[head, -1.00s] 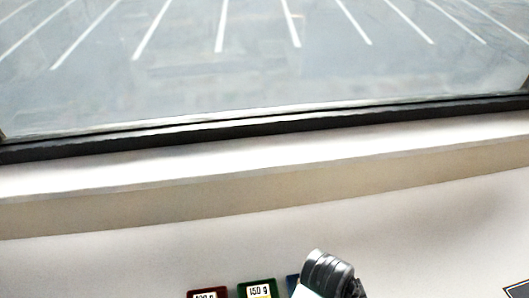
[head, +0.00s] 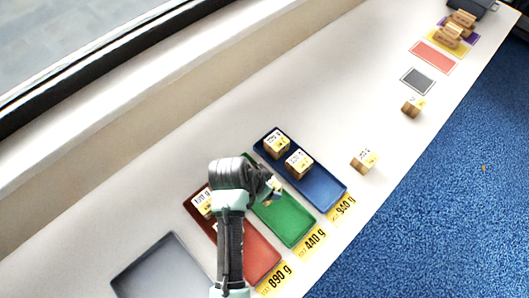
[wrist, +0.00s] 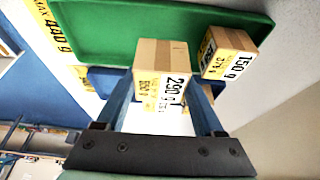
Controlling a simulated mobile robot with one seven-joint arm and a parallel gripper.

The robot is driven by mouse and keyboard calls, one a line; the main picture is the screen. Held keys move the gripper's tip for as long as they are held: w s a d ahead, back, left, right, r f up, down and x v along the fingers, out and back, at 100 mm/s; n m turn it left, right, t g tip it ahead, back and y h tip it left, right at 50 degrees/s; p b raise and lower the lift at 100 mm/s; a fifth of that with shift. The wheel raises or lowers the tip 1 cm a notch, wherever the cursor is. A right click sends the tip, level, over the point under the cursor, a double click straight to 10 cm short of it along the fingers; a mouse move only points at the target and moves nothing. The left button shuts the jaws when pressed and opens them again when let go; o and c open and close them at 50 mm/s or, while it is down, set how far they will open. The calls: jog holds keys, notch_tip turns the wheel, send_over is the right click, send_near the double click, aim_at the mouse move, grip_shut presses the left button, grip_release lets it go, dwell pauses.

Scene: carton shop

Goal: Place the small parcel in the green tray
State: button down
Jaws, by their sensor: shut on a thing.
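My gripper (wrist: 161,92) is shut on a small brown parcel (wrist: 162,52) in the wrist view, its white and yellow label reading 290 g. The green tray (wrist: 110,30) lies behind the held parcel, and another parcel (wrist: 228,52), labelled 150 g, sits at its right end. In the head view my gripper (head: 268,187) is over the far end of the green tray (head: 291,222). The wrist housing hides much of the gripper there, and I cannot tell the held parcel from the one in the tray. The gap between the held parcel and the tray floor is unclear.
The blue tray (head: 325,188) at the right holds two parcels. The red tray (head: 255,255) at the left holds a parcel (head: 204,203). A grey tray (head: 160,270) is empty. Loose parcels (head: 364,161) (head: 413,106) stand on the counter towards the right. The near half of the green tray is bare.

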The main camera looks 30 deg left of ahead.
jog(key=shift+f, duration=2)
jog(key=shift+s+a, duration=0.1)
jog(key=shift+f, duration=0.15)
grip_release()
jog(key=v, duration=1.2)
